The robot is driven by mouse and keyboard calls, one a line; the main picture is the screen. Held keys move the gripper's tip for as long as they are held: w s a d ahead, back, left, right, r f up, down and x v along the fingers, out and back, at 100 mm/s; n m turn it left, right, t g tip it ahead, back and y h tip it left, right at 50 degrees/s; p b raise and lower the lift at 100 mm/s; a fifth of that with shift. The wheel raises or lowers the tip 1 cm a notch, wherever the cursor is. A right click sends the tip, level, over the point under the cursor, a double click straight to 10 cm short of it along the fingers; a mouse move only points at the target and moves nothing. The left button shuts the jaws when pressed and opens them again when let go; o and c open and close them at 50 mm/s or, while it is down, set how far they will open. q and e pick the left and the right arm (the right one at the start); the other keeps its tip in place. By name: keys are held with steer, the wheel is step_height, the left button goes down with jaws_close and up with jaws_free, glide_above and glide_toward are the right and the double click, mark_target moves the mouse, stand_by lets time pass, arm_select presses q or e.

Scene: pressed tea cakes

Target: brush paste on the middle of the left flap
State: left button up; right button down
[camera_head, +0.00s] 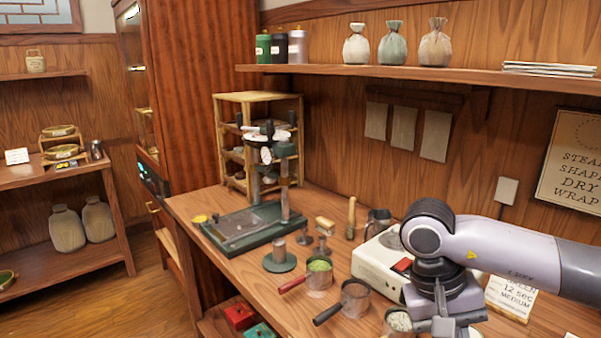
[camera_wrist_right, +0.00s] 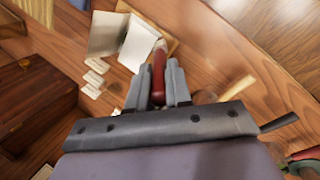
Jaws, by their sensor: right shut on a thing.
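My right gripper (camera_wrist_right: 158,80) is shut on a red-handled brush (camera_wrist_right: 158,72) in the right wrist view. The brush's pale tip points away from the gripper, close to a white sheet of paper (camera_wrist_right: 136,47). I cannot tell whether the tip touches the paper. A beige sheet (camera_wrist_right: 106,33) lies beside it, to the left. I cannot tell for sure which of these is the left flap, and no paste is plain to see. In the head view my right gripper (camera_head: 446,326) is at the lower right, its tips cut off or hidden. My left gripper is not in view.
Small pale cards (camera_wrist_right: 94,78) lie left of the sheets, near a dark wooden box (camera_wrist_right: 38,100). In the head view, a green press (camera_head: 250,228), handled pots (camera_head: 319,275) and a white device (camera_head: 379,265) crowd the counter. A shelf (camera_head: 430,78) runs above.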

steer(key=shift+s+n+t, duration=0.25)
steer(key=shift+n+t, duration=0.05)
steer(key=shift+n, duration=0.7)
steer(key=shift+d+r, duration=0.1)
steer(key=shift+d, duration=0.15)
steer(key=s+d+r+t+y+b, duration=0.2)
steer(key=d+r+t+y, duration=0.25)
steer(key=d+r, duration=0.6)
steer(key=shift+t, duration=0.45)
steer(key=d+f+b, duration=0.1)
steer(key=f+b, duration=0.1)
steer(key=f, duration=0.1)
steer(key=d+f+b, duration=0.1)
steer(key=f, duration=0.1)
steer(key=shift+s+d+f+b, duration=0.15)
steer(key=shift+s+d+b, duration=0.05)
steer(key=shift+d+b, duration=0.2)
steer(key=shift+h, duration=0.25)
